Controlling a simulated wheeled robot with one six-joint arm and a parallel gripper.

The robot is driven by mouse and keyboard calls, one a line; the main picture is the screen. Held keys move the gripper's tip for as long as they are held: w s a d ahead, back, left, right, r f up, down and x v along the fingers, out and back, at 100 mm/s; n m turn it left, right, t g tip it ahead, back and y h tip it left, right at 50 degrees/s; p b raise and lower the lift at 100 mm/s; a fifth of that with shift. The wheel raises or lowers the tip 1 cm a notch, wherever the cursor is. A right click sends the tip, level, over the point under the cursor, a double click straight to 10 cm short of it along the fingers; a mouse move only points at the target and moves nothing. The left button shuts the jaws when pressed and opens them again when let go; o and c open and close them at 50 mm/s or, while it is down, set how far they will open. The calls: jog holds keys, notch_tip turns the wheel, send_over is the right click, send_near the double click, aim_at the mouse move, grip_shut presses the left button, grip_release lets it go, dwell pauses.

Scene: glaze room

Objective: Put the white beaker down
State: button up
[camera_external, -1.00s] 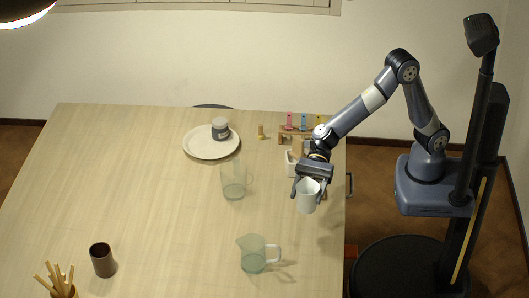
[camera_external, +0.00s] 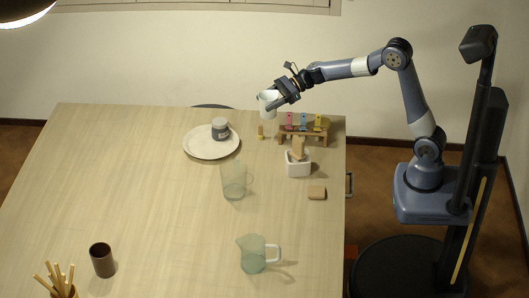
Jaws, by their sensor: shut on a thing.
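The white beaker (camera_external: 268,99) is held by my gripper (camera_external: 276,103) near the far edge of the table (camera_external: 130,190). My gripper is shut on it and reaches in from the right. The beaker looks roughly upright, and its right side is partly hidden by the gripper. It appears to be above the table, behind a small tan object (camera_external: 261,131); I cannot tell its exact height.
Left of the beaker is a white plate (camera_external: 196,149) with a grey jar (camera_external: 220,128). To the right stands a wooden rack (camera_external: 318,138) with coloured pieces, and a white container (camera_external: 298,168). Two glass jugs (camera_external: 233,182) (camera_external: 252,257) stand nearer. The table's left middle is clear.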

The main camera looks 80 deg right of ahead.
jog(key=s+d+m+h, duration=0.2)
jog(key=d, duration=0.7)
jog(key=shift+t, duration=0.4)
jog(key=shift+w+f+b, duration=0.15)
jog(key=shift+f+b, duration=0.2)
jog(key=shift+f, duration=4.65)
jog(key=shift+d+f, duration=0.1)
jog(key=shift+f, duration=0.05)
jog(key=o, duration=1)
jog(key=shift+c, duration=0.2)
jog(key=b+v, duration=0.2)
jog(key=v, duration=1)
